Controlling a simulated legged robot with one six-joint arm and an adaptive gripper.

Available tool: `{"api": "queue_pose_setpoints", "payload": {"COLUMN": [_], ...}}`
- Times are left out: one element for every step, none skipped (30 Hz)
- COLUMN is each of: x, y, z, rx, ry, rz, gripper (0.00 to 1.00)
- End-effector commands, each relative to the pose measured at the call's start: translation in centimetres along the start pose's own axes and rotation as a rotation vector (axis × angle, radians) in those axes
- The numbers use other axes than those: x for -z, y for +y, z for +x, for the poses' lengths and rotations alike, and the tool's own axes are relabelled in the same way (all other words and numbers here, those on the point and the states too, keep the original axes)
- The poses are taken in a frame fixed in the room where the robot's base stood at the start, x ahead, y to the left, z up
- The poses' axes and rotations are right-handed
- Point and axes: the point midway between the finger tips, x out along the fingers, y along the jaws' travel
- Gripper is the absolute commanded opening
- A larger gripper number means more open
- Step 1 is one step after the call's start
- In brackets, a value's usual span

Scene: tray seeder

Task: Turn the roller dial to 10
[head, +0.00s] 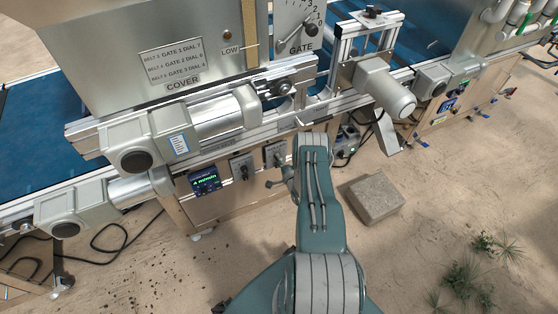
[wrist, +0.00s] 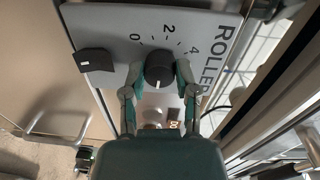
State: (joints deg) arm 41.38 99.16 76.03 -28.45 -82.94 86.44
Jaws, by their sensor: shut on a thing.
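The roller dial (wrist: 160,70) is a round black knob on a grey plate (wrist: 115,22) marked ROLLER. The numbers 0, 2 and 4 show above it; the others are hidden. A white mark on the knob points toward my gripper, at the bottom of the picture, so I cannot read its number. My gripper (wrist: 158,72) is shut on the roller dial, one finger on each side.
A black switch (wrist: 97,60) sits left of the dial. In the head view, a green-lit display (head: 205,181) and another control plate (head: 243,168) are to the left. A gate dial (head: 309,29) is above. A stone block (head: 371,198) lies on the sandy floor.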

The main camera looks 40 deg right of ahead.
Motion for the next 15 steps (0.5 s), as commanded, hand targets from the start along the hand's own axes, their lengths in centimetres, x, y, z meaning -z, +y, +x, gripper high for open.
{"api": "queue_pose_setpoints", "payload": {"x": [0.35, 0.36, 0.37, 0.38, 0.39, 0.40, 0.41, 0.41, 0.41, 0.42, 0.42, 0.41, 0.41, 0.41, 0.40], "y": [-0.08, -0.07, -0.06, -0.05, -0.04, -0.02, -0.01, 0.00, 0.02, 0.03, 0.04, 0.06, 0.07, 0.08, 0.10], "z": [0.13, 0.12, 0.12, 0.11, 0.10, 0.10, 0.09, 0.08, 0.07, 0.07, 0.06, 0.05, 0.04, 0.04, 0.03], "rx": [0.001, 0.002, 0.002, 0.002, 0.002, 0.003, 0.003, 0.003, 0.003, 0.003, 0.003, 0.004, 0.004, 0.004, 0.004], "ry": [0.005, 0.004, 0.002, 0.001, 0.000, -0.002, -0.003, -0.004, -0.006, -0.007, -0.008, -0.010, -0.011, -0.012, -0.014], "rz": [0.043, 0.071, 0.109, 0.138, 0.166, 0.204, 0.232, 0.259, 0.295, 0.321, 0.347, 0.380, 0.403, 0.427, 0.456], "gripper": [0.00, 0.00, 0.00, 0.00, 0.00, 0.00, 0.00, 0.00, 0.00, 0.00, 0.00, 0.00, 0.00, 0.00, 0.00]}}
